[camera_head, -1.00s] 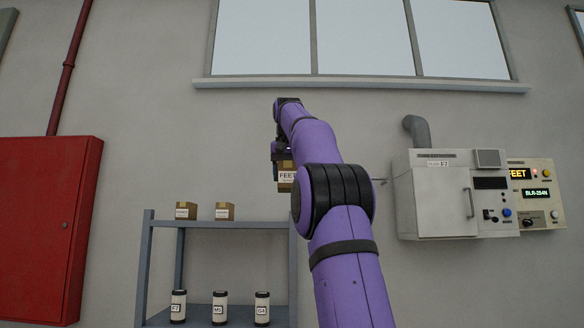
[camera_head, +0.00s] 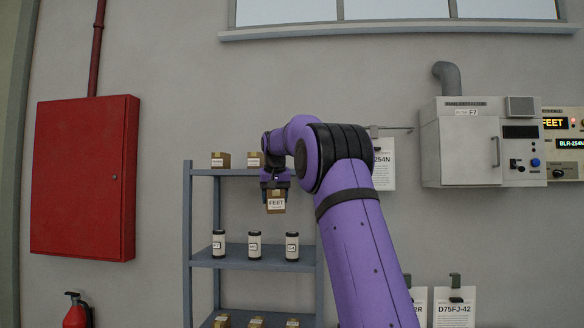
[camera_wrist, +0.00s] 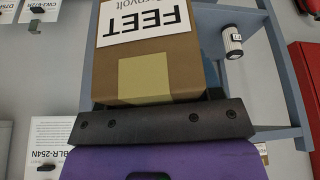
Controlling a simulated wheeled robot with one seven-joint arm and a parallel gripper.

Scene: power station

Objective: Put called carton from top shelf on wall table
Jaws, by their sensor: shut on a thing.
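My gripper (camera_head: 275,186) is shut on a brown carton (camera_head: 276,206) with a white label reading FEET. It holds the carton in front of the grey shelf rack (camera_head: 188,225), just below the top shelf's level. In the wrist view the FEET carton (camera_wrist: 147,68) fills the middle, its label upside down, close against the dark gripper edge. Two other small cartons stand on the top shelf, one at the left (camera_head: 220,160) and one (camera_head: 254,160) partly behind my arm. The display panel (camera_head: 557,123) at the right reads FEET. No wall table is visible.
White canisters (camera_head: 219,243) stand on the middle shelf, and more cartons (camera_head: 256,322) on a lower one. A red cabinet (camera_head: 82,180) and a fire extinguisher (camera_head: 76,312) are at the left. A white wall cabinet (camera_head: 460,150) hangs at the right, with paper sheets (camera_head: 455,308) below.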

